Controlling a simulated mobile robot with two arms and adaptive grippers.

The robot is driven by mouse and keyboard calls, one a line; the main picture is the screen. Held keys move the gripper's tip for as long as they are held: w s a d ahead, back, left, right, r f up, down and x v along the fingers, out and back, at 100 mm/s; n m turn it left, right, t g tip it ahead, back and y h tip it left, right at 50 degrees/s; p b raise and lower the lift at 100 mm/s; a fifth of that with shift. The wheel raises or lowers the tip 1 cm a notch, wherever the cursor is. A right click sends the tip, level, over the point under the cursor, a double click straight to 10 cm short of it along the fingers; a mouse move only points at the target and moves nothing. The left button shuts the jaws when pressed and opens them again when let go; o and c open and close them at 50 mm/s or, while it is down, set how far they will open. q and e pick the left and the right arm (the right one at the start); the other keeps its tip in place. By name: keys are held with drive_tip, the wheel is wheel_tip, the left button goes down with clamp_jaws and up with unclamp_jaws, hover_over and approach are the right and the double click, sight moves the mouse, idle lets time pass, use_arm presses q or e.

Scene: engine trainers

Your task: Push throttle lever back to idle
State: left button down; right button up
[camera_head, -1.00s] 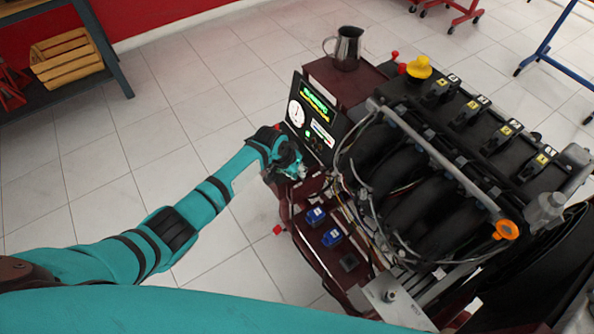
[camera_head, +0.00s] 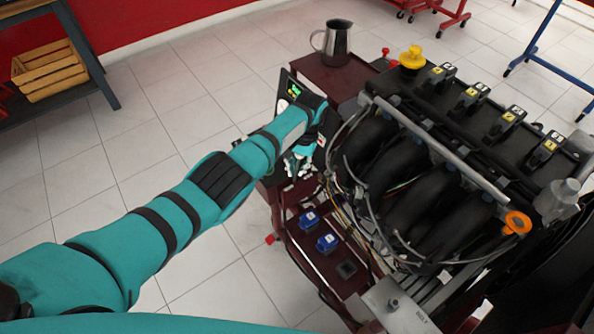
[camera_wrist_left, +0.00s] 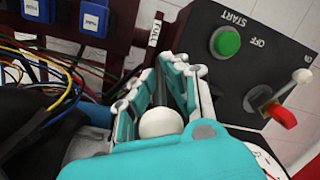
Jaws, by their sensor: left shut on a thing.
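My left gripper (camera_head: 298,163) is low in front of the control panel of the engine stand. In the left wrist view its teal and white fingers (camera_wrist_left: 163,85) are shut around a round white knob (camera_wrist_left: 161,123), which I take for the throttle lever's knob. Beside the fingers, the dark panel (camera_wrist_left: 248,78) carries a green START button (camera_wrist_left: 229,42) and a red-handled switch (camera_wrist_left: 279,114). My forearm covers much of the panel in the head view. My right gripper is not in view.
The engine (camera_head: 400,165) with hoses and wires stands right of the gripper. Blue sockets (camera_head: 309,219) sit on the dark red stand below. A metal jug (camera_head: 337,40) stands behind the panel. Open tiled floor lies to the left.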

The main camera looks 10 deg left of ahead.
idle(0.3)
use_arm(q)
drive_tip(key=c, duration=1.4)
unclamp_jaws()
drive_tip(key=r, duration=0.4)
drive_tip(key=d+r, duration=0.1)
drive_tip(key=r, duration=0.3)
drive_tip(key=w+r, duration=0.1)
drive_tip(key=r, duration=0.3)
drive_tip(key=shift+w+d, duration=0.1)
drive_tip(key=shift+d, duration=0.15)
drive_tip(key=shift+f, duration=0.15)
